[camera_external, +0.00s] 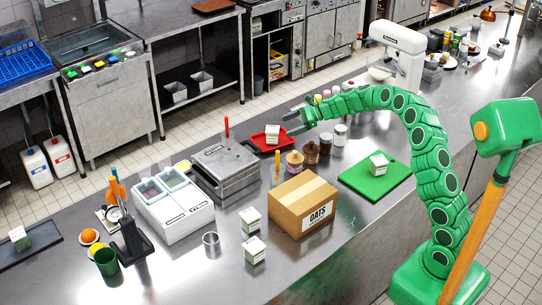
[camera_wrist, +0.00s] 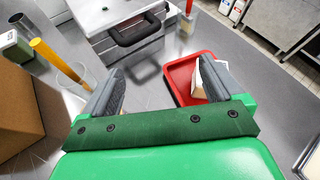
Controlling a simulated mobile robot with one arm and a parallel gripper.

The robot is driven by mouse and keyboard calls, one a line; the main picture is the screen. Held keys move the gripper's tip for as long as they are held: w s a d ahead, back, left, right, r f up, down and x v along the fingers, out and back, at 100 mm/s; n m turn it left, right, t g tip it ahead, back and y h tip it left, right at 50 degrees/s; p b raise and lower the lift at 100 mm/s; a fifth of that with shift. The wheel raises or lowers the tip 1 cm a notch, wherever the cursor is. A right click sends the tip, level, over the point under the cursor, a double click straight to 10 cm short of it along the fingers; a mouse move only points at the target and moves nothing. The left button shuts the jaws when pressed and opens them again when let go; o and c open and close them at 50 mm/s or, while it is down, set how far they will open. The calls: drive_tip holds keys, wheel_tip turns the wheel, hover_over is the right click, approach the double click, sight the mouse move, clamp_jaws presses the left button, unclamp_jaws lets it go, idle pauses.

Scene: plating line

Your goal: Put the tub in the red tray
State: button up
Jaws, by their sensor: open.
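The red tray (camera_external: 258,145) lies on the steel counter beyond the oats box, just left of my gripper (camera_external: 291,122). A small white tub (camera_external: 272,134) stands in the tray. In the wrist view the red tray (camera_wrist: 178,78) is right of centre, and the white tub (camera_wrist: 197,82) in it is partly hidden behind the right finger. My gripper (camera_wrist: 160,85) is open, with nothing seen between its fingers.
The oats box (camera_external: 303,205) stands in the middle of the counter. Jars (camera_external: 311,152) stand just right of the red tray, and a steel press (camera_external: 225,165) stands to its left. The green board (camera_external: 366,180) lies under my arm.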

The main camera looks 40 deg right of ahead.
drive_tip(key=s+a+r+n+g, duration=0.2)
drive_tip(key=s+a+r+n, duration=0.25)
drive_tip(key=s, duration=0.25)
drive_tip(key=s+a+r+n+g, duration=0.25)
drive_tip(key=s+a, duration=0.25)
drive_tip(key=s, duration=0.3)
drive_tip(key=s+a+r+n+g+h, duration=0.1)
drive_tip(key=s+n, duration=0.3)
drive_tip(key=s, duration=0.4)
drive_tip(key=s+a+r+n+g+h, duration=0.1)
drive_tip(key=s+a+n+g, duration=0.15)
drive_tip(key=s, duration=0.55)
drive_tip(key=s+d+f+n+h, duration=0.1)
drive_tip(key=s+d+n+h, duration=0.2)
drive_tip(key=s, duration=0.8)
drive_tip(key=s+d+f+n+g+h, duration=0.1)
drive_tip(key=s+d+f+n+h, duration=0.1)
drive_tip(key=s+d, duration=0.5)
drive_tip(key=s+d+f+n+h, duration=0.2)
drive_tip(key=s+d+n, duration=0.3)
drive_tip(key=s, duration=0.9)
drive_tip(key=shift+s+d+f+g+h, duration=0.15)
drive_tip(key=shift+s+d+g+h, duration=0.2)
drive_tip(key=shift+h, duration=0.45)
